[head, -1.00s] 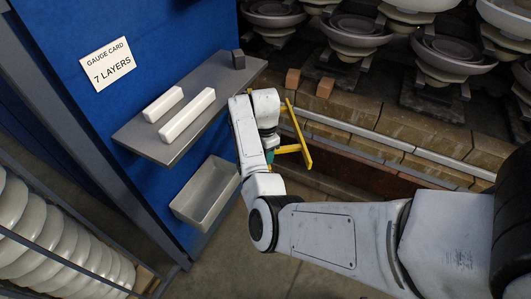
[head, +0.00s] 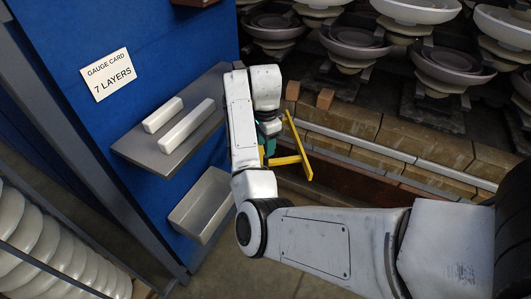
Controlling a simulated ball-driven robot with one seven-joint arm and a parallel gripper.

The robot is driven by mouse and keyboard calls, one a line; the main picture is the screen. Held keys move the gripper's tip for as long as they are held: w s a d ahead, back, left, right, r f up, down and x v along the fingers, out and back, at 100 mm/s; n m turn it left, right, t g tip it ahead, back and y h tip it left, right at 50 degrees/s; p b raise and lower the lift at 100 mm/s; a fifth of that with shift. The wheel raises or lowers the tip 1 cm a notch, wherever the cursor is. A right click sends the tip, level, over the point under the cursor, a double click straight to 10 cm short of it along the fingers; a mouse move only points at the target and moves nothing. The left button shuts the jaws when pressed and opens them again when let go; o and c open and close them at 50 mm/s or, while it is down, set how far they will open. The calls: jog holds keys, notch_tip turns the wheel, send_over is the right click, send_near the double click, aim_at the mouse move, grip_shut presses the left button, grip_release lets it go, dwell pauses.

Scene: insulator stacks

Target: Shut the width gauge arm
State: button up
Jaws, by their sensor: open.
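The yellow width gauge arm (head: 301,150) stands out in front of the brick-edged deck, just right of my wrist. It has a long slanted bar and a shorter crosspiece running left toward my gripper. My gripper (head: 268,150) shows only as a small teal part below my white wrist, close beside the left end of the crosspiece. It is open, with its fingertips mostly hidden by my own arm. I cannot tell whether it touches the yellow arm.
A grey shelf (head: 205,128) with two white bars (head: 188,126) is left of my arm, above a grey bin (head: 203,200). A gauge card (head: 108,75) reading 7 layers hangs on the blue panel. Insulator stacks (head: 445,65) fill the deck (head: 400,130) at upper right.

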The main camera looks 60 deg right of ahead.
jog(key=shift+r, duration=0.4)
jog(key=shift+c, duration=0.3)
